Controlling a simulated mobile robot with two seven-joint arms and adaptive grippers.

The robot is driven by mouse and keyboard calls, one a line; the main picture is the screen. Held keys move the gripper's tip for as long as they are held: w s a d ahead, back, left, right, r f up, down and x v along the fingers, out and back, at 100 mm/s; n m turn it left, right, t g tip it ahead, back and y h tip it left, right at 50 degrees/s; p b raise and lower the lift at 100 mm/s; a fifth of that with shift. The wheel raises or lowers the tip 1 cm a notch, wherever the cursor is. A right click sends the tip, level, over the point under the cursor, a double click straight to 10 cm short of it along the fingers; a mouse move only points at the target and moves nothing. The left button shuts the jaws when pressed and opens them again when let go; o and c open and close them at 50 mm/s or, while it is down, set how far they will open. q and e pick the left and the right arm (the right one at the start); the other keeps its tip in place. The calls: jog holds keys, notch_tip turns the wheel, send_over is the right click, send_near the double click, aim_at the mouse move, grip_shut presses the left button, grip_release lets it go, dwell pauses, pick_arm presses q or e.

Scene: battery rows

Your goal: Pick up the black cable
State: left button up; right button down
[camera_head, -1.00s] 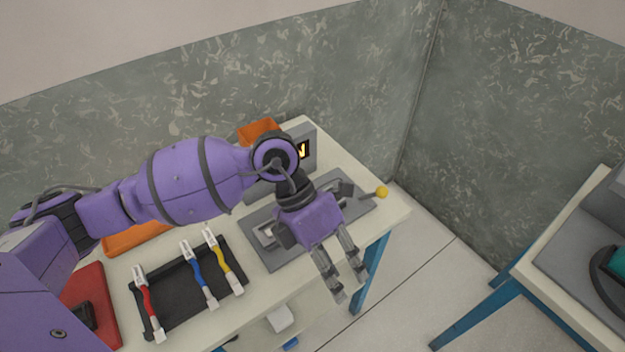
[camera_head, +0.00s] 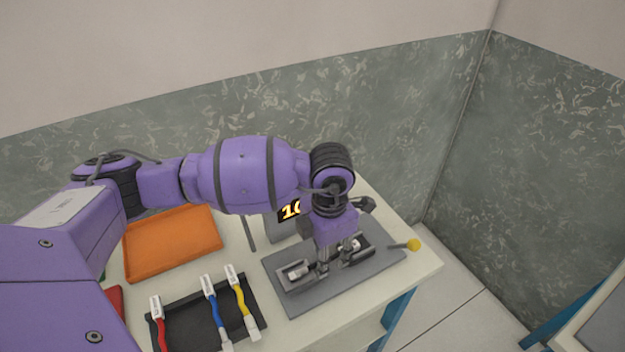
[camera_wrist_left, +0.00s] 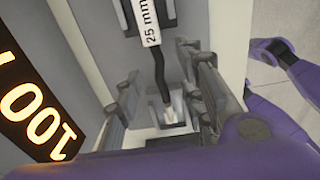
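The black cable (camera_wrist_left: 159,68) shows in the left wrist view, with a white "25 mm" label at its upper end and a pale connector at its lower end. It lies in the grey fixture (camera_head: 288,306), which stands at the right end of the table in the head view. My left gripper (camera_head: 338,262) is down at the fixture. In the left wrist view its fingers (camera_wrist_left: 166,98) are apart, one on each side of the cable. In the head view the gripper largely hides the cable.
A black tray (camera_head: 190,318) holds red, blue and yellow cables. An orange tray (camera_head: 172,243) lies behind it. A lit display (camera_wrist_left: 35,110) reading "100" stands close beside the gripper. A yellow-knobbed lever (camera_head: 413,245) sticks out at the fixture's right.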

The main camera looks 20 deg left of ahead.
pick_arm(q)
jog(key=shift+f, duration=0.15)
jog(key=shift+c, duration=0.4)
jog(key=c, duration=0.8)
grip_shut()
jog(key=shift+r, duration=0.2)
